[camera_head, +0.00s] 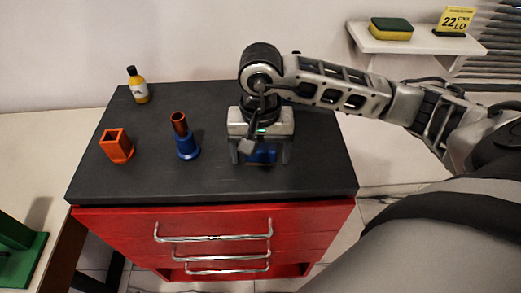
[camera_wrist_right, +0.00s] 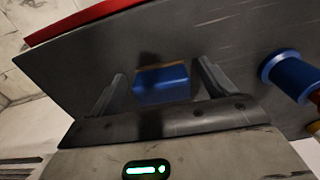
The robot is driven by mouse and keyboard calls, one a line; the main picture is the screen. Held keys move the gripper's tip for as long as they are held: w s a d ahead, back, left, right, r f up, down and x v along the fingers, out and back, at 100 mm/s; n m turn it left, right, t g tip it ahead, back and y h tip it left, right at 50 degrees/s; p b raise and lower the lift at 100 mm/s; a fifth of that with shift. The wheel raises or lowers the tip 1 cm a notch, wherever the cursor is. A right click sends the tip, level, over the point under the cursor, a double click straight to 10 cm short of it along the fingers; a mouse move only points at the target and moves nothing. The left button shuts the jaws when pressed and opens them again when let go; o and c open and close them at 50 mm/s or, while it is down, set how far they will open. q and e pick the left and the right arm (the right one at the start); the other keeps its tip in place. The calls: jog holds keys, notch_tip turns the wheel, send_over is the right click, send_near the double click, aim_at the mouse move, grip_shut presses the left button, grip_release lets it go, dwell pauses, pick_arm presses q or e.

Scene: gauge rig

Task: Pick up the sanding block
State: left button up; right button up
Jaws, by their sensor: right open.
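The sanding block (camera_head: 262,155) is a blue block on the dark top of the red drawer cabinet, mostly hidden under my right gripper in the head view. The right wrist view shows the blue block (camera_wrist_right: 162,86) with a thin tan edge along its far side. My right gripper (camera_head: 260,160) points down over it and is open. In the right wrist view its two fingers (camera_wrist_right: 161,76) stand on either side of the block, with a gap at each side. My left gripper is in neither view.
On the cabinet top (camera_head: 215,185), an orange square holder (camera_head: 117,147), a blue-based brown tube (camera_head: 185,140) and a yellow bottle (camera_head: 138,87) stand to the left. A wall shelf (camera_head: 415,45) holds a green-and-yellow sponge (camera_head: 391,29) and a yellow sign (camera_head: 455,20).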

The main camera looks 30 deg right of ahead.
jog(key=c, duration=1.1)
jog(key=shift+r, duration=0.1)
